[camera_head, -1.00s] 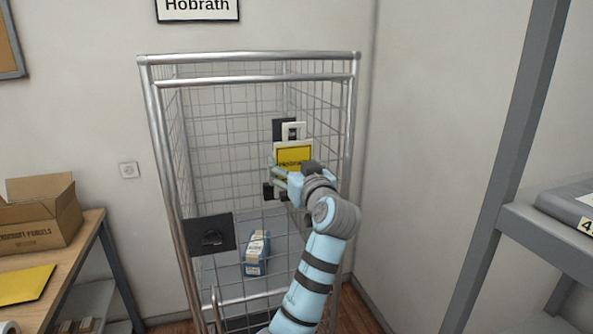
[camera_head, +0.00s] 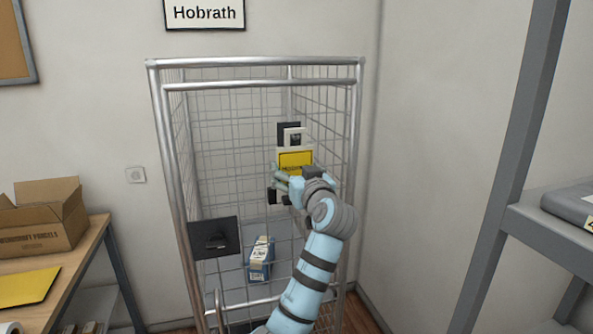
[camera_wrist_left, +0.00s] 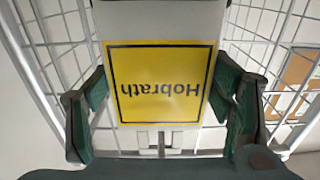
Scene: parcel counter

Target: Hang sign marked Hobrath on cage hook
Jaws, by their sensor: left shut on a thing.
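In the left wrist view the sign (camera_wrist_left: 160,85) reads Hobrath upside down, between the two green fingers. A dark hook plate (camera_head: 287,128) on the cage mesh is partly hidden behind the tab. I cannot tell whether the tab touches its hook. Another dark plate with a hook (camera_head: 214,238) is on the cage's front left. My right gripper is out of view.
The wire cage (camera_head: 255,84) has silver posts and rails around my left arm. A blue-and-white box (camera_head: 260,258) lies inside, low down. A wall sign reading Hobrath (camera_head: 204,13) hangs above. A table with a cardboard box (camera_head: 42,220) is left, a grey shelf right.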

